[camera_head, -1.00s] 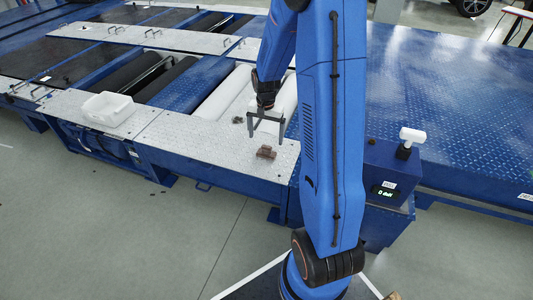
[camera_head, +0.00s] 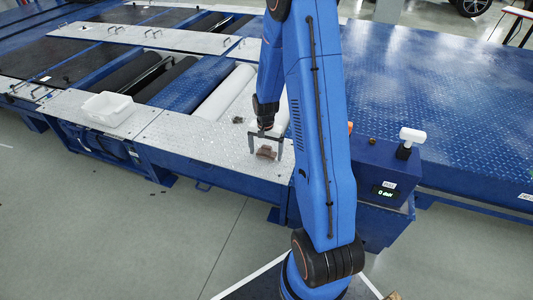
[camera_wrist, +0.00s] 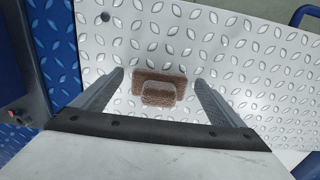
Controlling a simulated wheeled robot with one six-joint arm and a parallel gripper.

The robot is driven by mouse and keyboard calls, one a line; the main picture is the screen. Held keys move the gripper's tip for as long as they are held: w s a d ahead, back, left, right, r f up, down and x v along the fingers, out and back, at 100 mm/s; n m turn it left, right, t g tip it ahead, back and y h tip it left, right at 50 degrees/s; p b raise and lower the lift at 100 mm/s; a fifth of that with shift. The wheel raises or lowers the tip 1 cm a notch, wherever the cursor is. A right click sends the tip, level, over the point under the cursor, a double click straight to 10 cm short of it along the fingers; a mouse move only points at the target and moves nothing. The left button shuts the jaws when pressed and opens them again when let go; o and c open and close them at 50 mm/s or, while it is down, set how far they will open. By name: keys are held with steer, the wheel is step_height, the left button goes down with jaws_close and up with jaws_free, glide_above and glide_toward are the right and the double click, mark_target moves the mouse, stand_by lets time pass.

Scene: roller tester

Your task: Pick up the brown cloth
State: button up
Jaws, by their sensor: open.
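The brown cloth (camera_head: 265,153) lies folded on the silver tread plate (camera_head: 215,147), with a smaller layer on top of a wider one. In the wrist view the cloth (camera_wrist: 158,88) sits between the two finger lines, a little beyond the fingertips. My gripper (camera_head: 265,147) is open and points down, just above the cloth in the head view. In the wrist view my gripper (camera_wrist: 160,78) has its fingers apart with nothing between them touching the cloth. Any contact between fingers and plate cannot be told.
A white bin (camera_head: 108,108) stands at the left on the plate. A small dark object (camera_head: 238,120) lies behind the gripper near the white roller (camera_head: 222,92). A blue box with a display (camera_head: 380,175) and a white-topped knob (camera_head: 412,135) stands to the right.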

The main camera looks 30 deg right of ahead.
mark_target(266, 148)
steer(key=c, duration=1.2)
steer(key=shift+o, duration=0.2)
step_height(266, 148, up, 10)
steer(key=shift+o, duration=1.4)
steer(key=shift+c, duration=0.7)
